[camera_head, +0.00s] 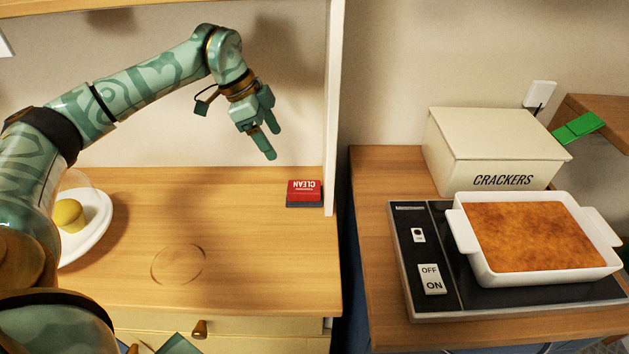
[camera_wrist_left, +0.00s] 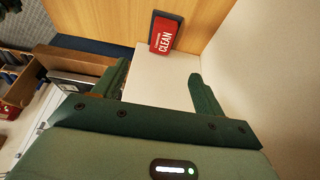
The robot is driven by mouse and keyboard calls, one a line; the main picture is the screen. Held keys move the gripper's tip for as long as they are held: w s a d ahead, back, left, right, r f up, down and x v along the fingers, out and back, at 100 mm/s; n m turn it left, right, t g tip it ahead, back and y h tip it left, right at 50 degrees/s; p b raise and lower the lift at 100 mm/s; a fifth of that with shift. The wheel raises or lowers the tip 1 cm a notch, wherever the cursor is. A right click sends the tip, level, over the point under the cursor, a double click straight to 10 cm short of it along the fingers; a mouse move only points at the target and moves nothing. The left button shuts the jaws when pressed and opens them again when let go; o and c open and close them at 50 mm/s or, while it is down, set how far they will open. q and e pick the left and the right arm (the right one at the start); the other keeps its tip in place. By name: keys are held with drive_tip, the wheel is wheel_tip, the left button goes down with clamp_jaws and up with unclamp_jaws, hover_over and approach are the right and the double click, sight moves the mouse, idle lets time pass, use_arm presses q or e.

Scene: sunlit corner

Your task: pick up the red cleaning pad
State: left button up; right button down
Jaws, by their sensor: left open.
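The red cleaning pad (camera_head: 304,191) lies on the wooden counter near its right edge, beside a white upright panel. It has a dark base and white lettering that reads "CLEAN". It also shows in the left wrist view (camera_wrist_left: 165,34), beyond the fingertips and apart from them. My left gripper (camera_head: 270,140) is open and empty, in the air above and to the left of the pad, pointing down. Its two fingers frame a gap in the left wrist view (camera_wrist_left: 158,80). My right gripper is not seen in either view.
The white panel (camera_head: 333,110) rises close to the pad's right side. A plate (camera_head: 97,228) with a yellow fruit (camera_head: 69,215) sits at the left. Right of a gap are a crackers box (camera_head: 480,150) and a white baking dish (camera_head: 465,243) on a hob. The counter's middle is clear.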

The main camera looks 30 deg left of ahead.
use_arm(q)
drive_tip(key=b, duration=0.1)
approach(303, 186)
drive_tip(key=x, duration=0.2)
drive_tip(key=b+x, duration=0.1)
drive_tip(key=shift+s, duration=0.3)
drive_tip(key=shift+d+f, duration=0.25)
drive_tip(key=shift+f, duration=0.15)
drive_tip(key=b+x, duration=0.1)
drive_tip(key=x, duration=0.1)
drive_tip(key=w+b+x, duration=0.1)
drive_tip(key=x, duration=0.2)
drive_tip(key=shift+a+f, duration=0.1)
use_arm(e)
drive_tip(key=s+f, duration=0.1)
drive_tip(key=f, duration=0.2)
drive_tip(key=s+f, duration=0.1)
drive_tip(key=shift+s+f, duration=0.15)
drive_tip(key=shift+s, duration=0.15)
use_arm(q)
drive_tip(key=shift+s, duration=0.1)
drive_tip(key=c, duration=1.1)
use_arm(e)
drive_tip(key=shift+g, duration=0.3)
